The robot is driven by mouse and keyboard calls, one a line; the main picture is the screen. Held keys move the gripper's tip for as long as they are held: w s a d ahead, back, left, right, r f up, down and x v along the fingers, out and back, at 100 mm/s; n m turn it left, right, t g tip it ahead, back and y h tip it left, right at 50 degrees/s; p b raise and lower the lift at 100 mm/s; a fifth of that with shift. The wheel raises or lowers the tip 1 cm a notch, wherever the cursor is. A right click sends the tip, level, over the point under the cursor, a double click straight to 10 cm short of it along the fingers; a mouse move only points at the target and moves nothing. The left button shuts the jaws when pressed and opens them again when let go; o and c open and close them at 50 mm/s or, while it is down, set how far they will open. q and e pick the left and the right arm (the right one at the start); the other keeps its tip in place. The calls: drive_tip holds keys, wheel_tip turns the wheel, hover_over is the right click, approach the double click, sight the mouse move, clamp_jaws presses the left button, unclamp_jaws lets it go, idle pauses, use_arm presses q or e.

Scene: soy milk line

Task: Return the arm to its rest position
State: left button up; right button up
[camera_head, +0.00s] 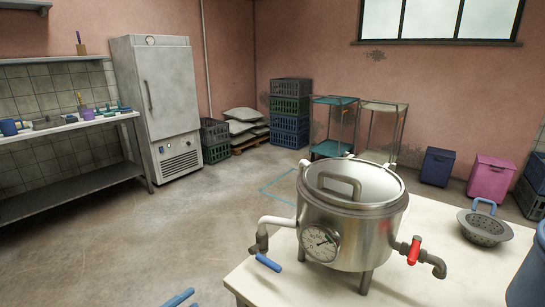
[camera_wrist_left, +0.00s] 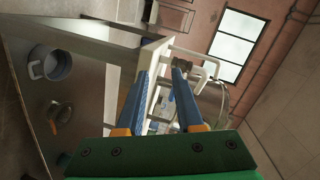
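My left gripper (camera_wrist_left: 160,76) shows in the left wrist view with its two blue fingers apart and nothing held between them. In the head view, what look like its blue fingertips (camera_head: 180,299) show at the bottom edge, left of the pot and apart from it. A steel pot (camera_head: 350,225) with a lid, a dial gauge (camera_head: 320,243), a blue lever (camera_head: 268,262) and a red-handled valve (camera_head: 414,250) stands on the white table. My right gripper is not in view.
The white table (camera_head: 450,275) fills the front right and holds a strainer (camera_head: 486,228) and a blue container (camera_head: 530,270). The floor (camera_head: 130,230) at left is clear, before a bench (camera_head: 70,190) and a steel cabinet (camera_head: 160,105).

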use_arm(q)
drive_tip(key=s+a+f+n+g+y+p, duration=0.2)
drive_tip(key=s+a+f+n+y+p, duration=0.15)
drive_tip(key=s+f+n, duration=0.5)
drive_tip(key=s+a+f+n+g+y+p, duration=0.25)
drive_tip(key=s+f+n+y, duration=0.2)
drive_tip(key=f, duration=0.65)
drive_tip(key=s+d+f+n+g+p, duration=0.1)
drive_tip(key=s+d+f+n+g, duration=0.1)
drive_tip(key=s, duration=0.6)
drive_tip(key=s+d+f+n+g+p, duration=0.1)
drive_tip(key=s+d+f+g, duration=0.1)
drive_tip(key=s, duration=0.7)
drive_tip(key=s+d+f+n+g+p, duration=0.1)
drive_tip(key=s+d+f+n+g, duration=0.1)
drive_tip(key=s, duration=0.7)
wheel_tip(320, 180, down, 2)
drive_tip(key=shift+d+f+n+g+y, duration=0.1)
drive_tip(key=shift+d+n+g+y, duration=0.2)
drive_tip(key=shift+g, duration=0.55)
